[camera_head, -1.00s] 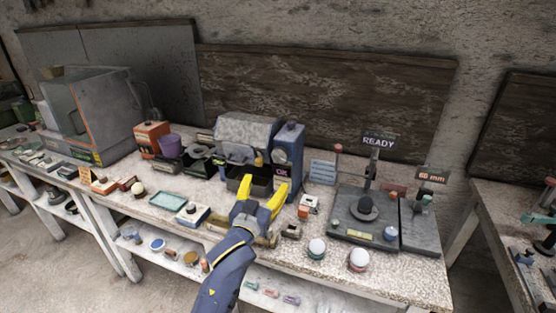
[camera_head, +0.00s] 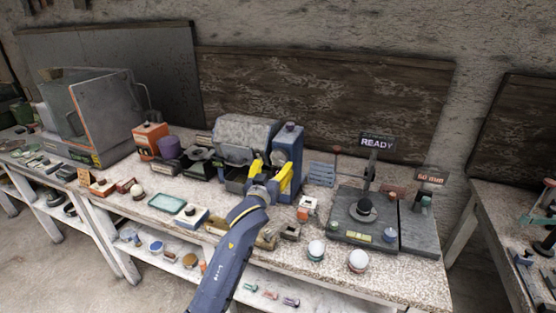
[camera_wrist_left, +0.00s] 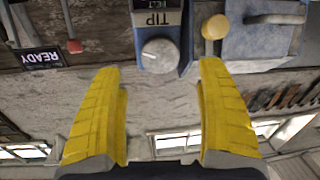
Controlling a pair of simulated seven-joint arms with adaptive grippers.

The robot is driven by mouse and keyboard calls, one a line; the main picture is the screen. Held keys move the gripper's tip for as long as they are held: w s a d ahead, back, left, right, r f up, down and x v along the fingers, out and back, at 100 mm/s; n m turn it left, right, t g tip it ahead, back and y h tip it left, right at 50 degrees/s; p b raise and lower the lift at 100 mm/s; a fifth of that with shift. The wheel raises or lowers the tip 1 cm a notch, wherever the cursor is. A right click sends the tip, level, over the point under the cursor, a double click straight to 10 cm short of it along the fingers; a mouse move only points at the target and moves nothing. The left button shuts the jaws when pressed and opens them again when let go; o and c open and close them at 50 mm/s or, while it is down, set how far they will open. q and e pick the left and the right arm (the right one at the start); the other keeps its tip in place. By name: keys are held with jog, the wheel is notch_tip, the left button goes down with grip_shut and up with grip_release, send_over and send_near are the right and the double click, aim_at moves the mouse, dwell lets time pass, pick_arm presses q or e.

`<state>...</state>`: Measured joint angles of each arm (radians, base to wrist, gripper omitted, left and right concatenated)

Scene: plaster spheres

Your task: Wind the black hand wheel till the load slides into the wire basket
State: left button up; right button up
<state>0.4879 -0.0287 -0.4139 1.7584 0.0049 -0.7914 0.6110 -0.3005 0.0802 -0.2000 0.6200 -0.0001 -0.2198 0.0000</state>
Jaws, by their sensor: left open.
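My left gripper (camera_head: 271,170) is open and empty, in front of the grey-hooded machine (camera_head: 247,131) and the blue box (camera_head: 289,142) beside it. In the left wrist view its yellow fingers stand wide apart. Between and beyond them is a round grey knob (camera_wrist_left: 160,55) on the blue box, under a label reading "TIP". The fingers do not appear to touch the knob. I cannot make out a black hand wheel or a wire basket. The dark tray in front of the machine is partly hidden by the gripper. My right gripper is not in view.
A test stand (camera_head: 353,231) with a black ball (camera_head: 365,206) and a "READY" sign (camera_head: 377,143) stands at the right. Two white balls (camera_head: 316,248) sit near the front edge. A teal tray (camera_head: 167,202) and small boxes lie left of my arm.

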aim_at(278, 158)
pick_arm(q)
jog(key=shift+x, duration=2.95)
jog(key=shift+c, duration=0.4)
jog(key=c, duration=1.2)
jog(key=shift+c, duration=0.2)
